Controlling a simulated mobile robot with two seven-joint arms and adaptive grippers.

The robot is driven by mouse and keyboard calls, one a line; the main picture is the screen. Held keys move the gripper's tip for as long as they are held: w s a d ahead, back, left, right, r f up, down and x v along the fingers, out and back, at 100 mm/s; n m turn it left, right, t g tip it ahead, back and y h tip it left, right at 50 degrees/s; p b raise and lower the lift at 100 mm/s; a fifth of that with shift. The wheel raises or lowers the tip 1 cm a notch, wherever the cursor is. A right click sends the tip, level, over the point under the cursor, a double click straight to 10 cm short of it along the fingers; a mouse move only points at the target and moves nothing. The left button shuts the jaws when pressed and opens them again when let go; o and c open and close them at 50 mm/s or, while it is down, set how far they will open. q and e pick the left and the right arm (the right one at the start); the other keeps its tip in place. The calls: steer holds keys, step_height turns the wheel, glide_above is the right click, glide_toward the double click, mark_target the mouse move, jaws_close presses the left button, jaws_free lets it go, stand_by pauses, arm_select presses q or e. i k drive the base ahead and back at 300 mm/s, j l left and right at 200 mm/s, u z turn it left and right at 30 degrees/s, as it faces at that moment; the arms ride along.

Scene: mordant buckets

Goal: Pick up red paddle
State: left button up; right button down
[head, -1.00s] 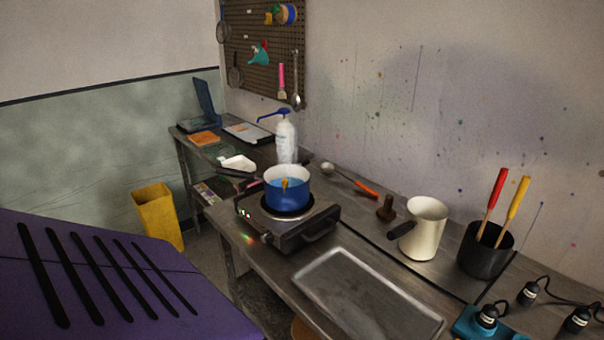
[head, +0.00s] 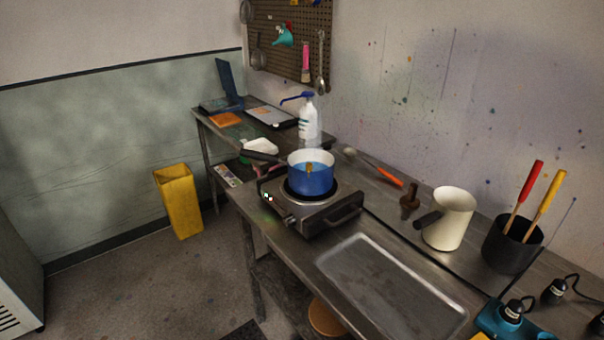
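The red paddle (head: 529,182) stands in a black pot (head: 512,245) on the right part of the workbench. Its red handle sticks up and leans to the right, and its lower end is hidden inside the pot. A yellow-handled paddle (head: 551,190) stands in the same pot, just right of it. Neither of my grippers shows in the head view.
The metal bench holds an empty tray (head: 390,285), a cream jug (head: 449,220), a hot plate (head: 310,212) with a blue pot (head: 310,178), and a blue device (head: 515,322) with cables by the black pot. A yellow bin (head: 179,200) stands on the clear floor.

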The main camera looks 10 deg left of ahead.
mark_target(537, 165)
steer(key=u, duration=0.35)
steer(key=l+z, duration=0.1)
steer(key=z, duration=0.3)
steer(key=l+z, duration=0.1)
steer(key=z, duration=0.3)
steer(key=i+l+z, duration=0.1)
steer(key=z, duration=0.3)
steer(key=k+j+z, duration=0.15)
steer(key=k+j, duration=0.2)
steer(key=j, duration=0.15)
